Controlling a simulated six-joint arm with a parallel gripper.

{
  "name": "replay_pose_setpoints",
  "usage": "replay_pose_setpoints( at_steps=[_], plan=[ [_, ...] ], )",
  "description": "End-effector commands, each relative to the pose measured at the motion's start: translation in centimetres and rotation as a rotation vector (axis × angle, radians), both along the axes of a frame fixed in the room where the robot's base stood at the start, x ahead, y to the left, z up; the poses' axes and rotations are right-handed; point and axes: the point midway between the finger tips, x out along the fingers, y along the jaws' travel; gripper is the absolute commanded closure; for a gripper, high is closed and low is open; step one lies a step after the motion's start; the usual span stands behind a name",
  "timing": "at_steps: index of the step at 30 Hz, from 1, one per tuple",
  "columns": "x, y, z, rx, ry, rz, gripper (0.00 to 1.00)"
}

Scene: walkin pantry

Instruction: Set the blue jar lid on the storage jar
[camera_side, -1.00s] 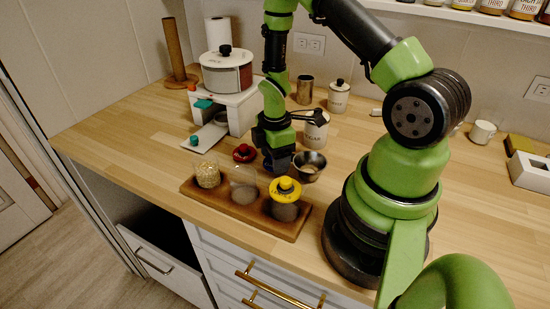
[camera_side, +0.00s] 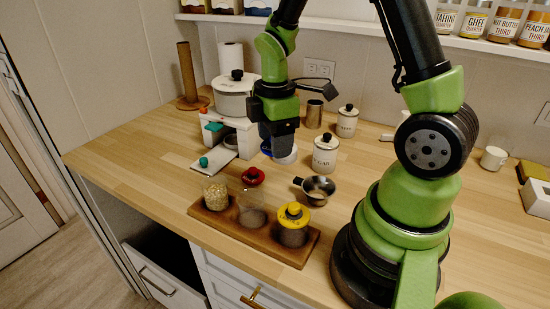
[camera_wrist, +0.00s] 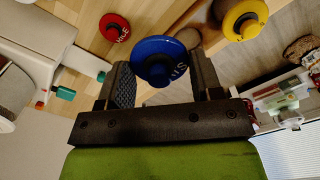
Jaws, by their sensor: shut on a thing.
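My gripper (camera_side: 278,143) is shut on the blue jar lid (camera_wrist: 160,58), gripping it between both fingers in the wrist view. In the side view the lid (camera_side: 266,148) shows only as a bit of blue, mostly hidden by the fingers, raised above the counter. A wooden tray (camera_side: 272,246) at the counter's front holds three glass jars in a row. The left jar (camera_side: 215,195) holds pale grains and is open. The middle jar (camera_side: 252,213) holds grey-brown contents and is open. The right jar (camera_side: 292,235) wears a yellow lid (camera_side: 294,212). Which one is the storage jar is not marked.
A red lid (camera_side: 253,176) lies behind the tray. A metal cup with a handle (camera_side: 319,189) and a sugar canister (camera_side: 325,157) stand to the right. A white stand with a pot (camera_side: 235,98) is at back left. The counter's left front is clear.

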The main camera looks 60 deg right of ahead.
Motion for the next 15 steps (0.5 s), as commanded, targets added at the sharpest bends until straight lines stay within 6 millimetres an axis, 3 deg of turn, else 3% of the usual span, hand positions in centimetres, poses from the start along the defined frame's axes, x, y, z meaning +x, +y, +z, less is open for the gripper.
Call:
replay_pose_setpoints(
  at_steps=[5, 15],
  plan=[
    [1.4, 0.7, 1.1, 0.000, -0.002, 0.005, 0.63],
    [8.6, 6.3, 0.7, -0.001, 0.002, 0.007, 0.63]
  ],
)
